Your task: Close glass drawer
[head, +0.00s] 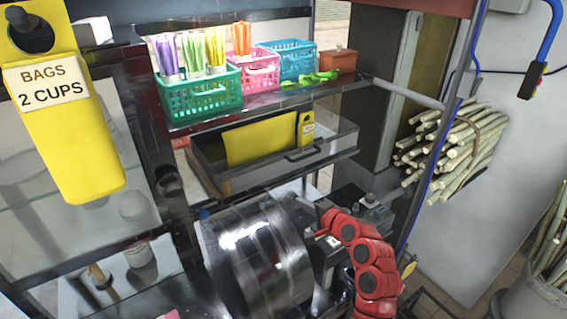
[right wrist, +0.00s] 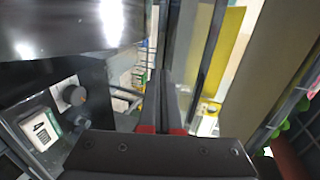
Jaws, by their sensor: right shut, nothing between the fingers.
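The glass drawer (head: 262,174) stands pulled out below the shelf in the head view, its inside visible from above. It has a dark handle (head: 303,153) on its front and a yellow bag-like item (head: 258,142) inside. My right gripper (head: 322,218), on the red arm, is below and to the right of the drawer, apart from the handle. In the right wrist view its dark fingers (right wrist: 165,85) are together and empty, with yellow (right wrist: 218,50) showing beyond them to the right. My left gripper is not in view.
Green (head: 203,92), pink (head: 252,74) and blue (head: 287,60) baskets stand on the shelf above the drawer. A large metal drum (head: 258,258) lies below it, left of my right arm. Bundled cane (head: 455,150) hangs on the right. A yellow bag tag (head: 62,130) hangs at left.

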